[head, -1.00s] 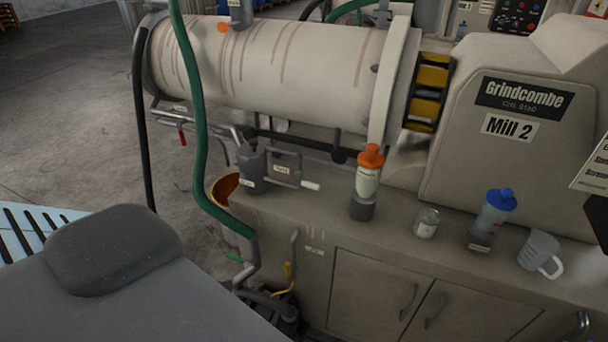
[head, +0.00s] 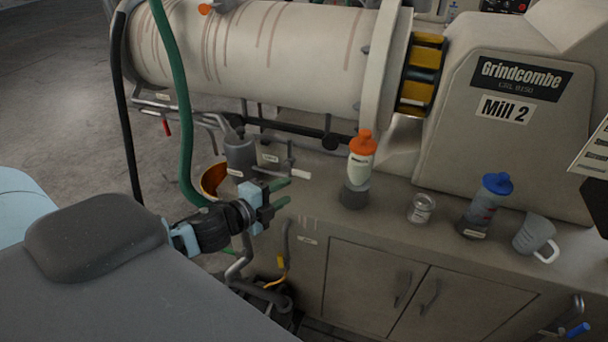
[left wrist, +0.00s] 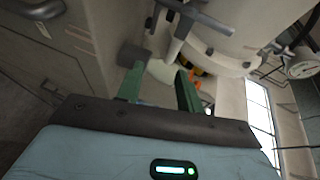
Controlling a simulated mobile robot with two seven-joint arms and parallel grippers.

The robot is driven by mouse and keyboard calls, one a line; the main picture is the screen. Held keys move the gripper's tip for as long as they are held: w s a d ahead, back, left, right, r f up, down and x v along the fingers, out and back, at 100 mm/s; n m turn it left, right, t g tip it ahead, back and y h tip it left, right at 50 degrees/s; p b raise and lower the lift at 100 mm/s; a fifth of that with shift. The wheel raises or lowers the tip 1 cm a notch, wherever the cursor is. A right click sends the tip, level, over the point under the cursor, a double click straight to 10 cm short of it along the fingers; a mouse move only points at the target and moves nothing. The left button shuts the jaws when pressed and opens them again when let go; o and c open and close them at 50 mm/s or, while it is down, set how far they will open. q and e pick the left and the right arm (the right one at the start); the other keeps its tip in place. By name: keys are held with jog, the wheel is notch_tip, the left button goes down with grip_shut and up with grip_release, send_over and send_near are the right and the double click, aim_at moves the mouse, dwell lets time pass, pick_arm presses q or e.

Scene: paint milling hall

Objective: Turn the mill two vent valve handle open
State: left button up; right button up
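Mill 2 (head: 505,108) fills the back of the head view, with its pale drum (head: 280,45) at left. Under the drum, a grey lever with a white tip (head: 300,174) sticks out to the right beside a grey pot-like fitting (head: 240,154). A red handle (head: 167,128) hangs from piping further left. I cannot read which one is the vent valve handle. My left gripper (head: 289,192) is open and empty, just below and in front of the white-tipped lever. Its green fingers stand apart in the left wrist view (left wrist: 159,82). My right gripper is out of view.
A green hose (head: 182,110) hangs at left. A blue-ended handle (head: 575,331) shows at lower right.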

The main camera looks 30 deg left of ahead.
aim_at(301, 176)
pick_arm(q)
jog(key=shift+m, duration=0.3)
jog(key=shift+w+a+r+x, duration=0.1)
jog(key=shift+r+x, duration=0.2)
jog(key=shift+x, duration=1.05)
jog(key=shift+w+a+r+x, duration=0.1)
jog(key=shift+r+x, duration=0.15)
jog(key=shift+x, duration=1.15)
jog(key=shift+w+a+r+x, duration=0.1)
jog(key=shift+r+x, duration=0.2)
jog(key=shift+x, duration=1.05)
jog(key=shift+s, duration=0.1)
jog(key=shift+c, duration=0.4)
grip_shut()
